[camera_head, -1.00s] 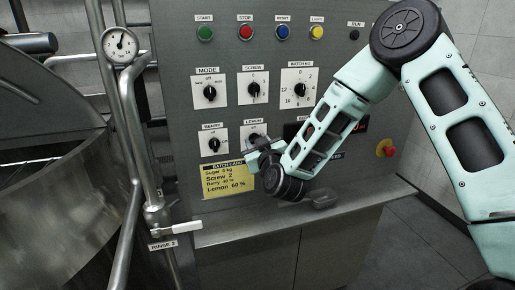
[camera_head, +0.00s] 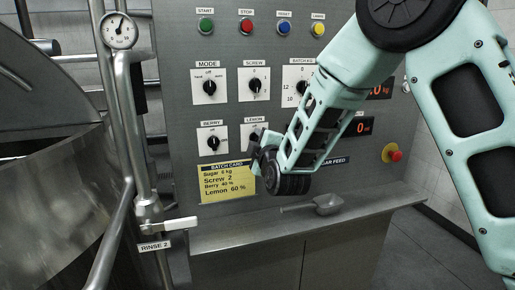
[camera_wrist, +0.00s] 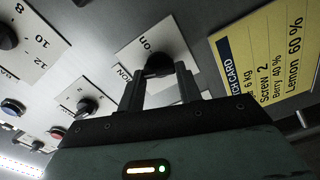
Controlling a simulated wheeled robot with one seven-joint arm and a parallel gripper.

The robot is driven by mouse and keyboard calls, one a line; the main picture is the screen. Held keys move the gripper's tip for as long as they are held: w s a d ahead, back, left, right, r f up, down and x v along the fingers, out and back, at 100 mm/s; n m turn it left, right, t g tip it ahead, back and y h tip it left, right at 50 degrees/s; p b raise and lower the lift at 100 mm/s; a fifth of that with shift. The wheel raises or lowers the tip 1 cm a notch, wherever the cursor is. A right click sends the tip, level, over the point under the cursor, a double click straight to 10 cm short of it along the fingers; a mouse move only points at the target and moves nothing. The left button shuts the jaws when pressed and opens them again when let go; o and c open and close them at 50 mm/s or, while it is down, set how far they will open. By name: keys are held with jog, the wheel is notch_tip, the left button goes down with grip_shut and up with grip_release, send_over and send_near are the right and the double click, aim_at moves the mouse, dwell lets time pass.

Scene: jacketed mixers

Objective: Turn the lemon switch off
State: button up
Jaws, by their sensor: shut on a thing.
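The lemon switch (camera_head: 248,131) is a black knob on a white plate under the LEMON label on the grey panel, partly hidden by my gripper in the head view. In the wrist view its black knob (camera_wrist: 160,63) sits between my two fingertips, with the word "on" on the plate beside it. My gripper (camera_wrist: 161,75) is shut on this knob, its fingers on either side. In the head view my gripper (camera_head: 257,150) reaches the plate from the lower right. The knob's pointer is hidden, so its setting cannot be told.
The berry switch (camera_head: 212,143) is close on the left, the screw switch (camera_head: 254,85) above. The yellow batch card (camera_head: 227,181) is just below. A metal scoop (camera_head: 328,204) lies on the ledge. A red stop button (camera_head: 395,155) is at right; pipes and a rinse lever (camera_head: 168,225) are at left.

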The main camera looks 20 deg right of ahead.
jog(key=shift+f+n+b, duration=0.1)
jog(key=shift+n+b, duration=0.25)
jog(key=shift+n, duration=1.55)
jog(key=o, duration=1)
jog(key=shift+s+b, duration=6.2)
jog(key=shift+s, duration=2.5)
